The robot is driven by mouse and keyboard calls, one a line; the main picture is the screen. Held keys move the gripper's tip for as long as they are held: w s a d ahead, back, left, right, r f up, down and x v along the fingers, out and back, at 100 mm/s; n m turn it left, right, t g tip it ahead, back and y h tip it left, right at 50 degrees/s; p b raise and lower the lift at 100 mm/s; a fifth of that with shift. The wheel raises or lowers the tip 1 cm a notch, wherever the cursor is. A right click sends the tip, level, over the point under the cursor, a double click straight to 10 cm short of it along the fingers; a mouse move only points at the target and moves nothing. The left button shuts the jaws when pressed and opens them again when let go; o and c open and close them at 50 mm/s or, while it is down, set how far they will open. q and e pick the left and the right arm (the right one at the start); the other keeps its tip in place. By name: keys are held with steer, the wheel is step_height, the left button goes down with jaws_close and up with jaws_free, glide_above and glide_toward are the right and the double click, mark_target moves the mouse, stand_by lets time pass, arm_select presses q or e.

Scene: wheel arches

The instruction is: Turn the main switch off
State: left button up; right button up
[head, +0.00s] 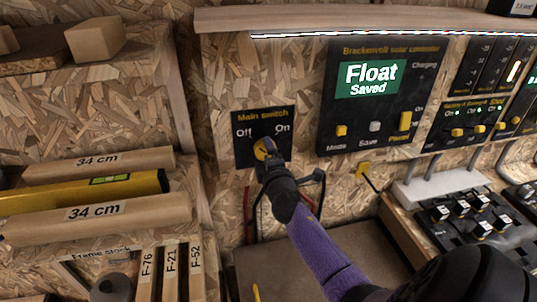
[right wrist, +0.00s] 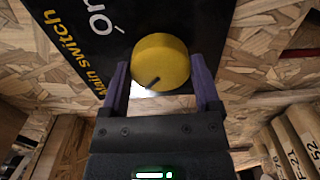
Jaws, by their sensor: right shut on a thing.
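The main switch (head: 243,153) is a black plate on the chipboard wall, marked Off at left and On at right. Its round yellow knob (head: 259,150) is mostly covered by my right gripper (head: 266,148) in the head view. In the right wrist view the knob (right wrist: 160,62) sits between the two purple fingers of my right gripper (right wrist: 160,88), which is shut on it. A short dark mark shows on the knob's lower edge there. The part of the plate behind the gripper is hidden. My left gripper is not in view.
The solar controller (head: 345,130), reading Float and Saved, hangs right of the switch. A wooden ledge (head: 300,17) runs above.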

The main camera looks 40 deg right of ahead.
steer(key=o, duration=1)
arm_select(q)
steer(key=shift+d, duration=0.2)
arm_select(e)
steer(key=shift+o, duration=0.4)
arm_select(q)
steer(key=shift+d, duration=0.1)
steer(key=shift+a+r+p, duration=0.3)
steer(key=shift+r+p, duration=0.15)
steer(key=shift+p, duration=0.05)
arm_select(e)
steer(key=v, duration=1)
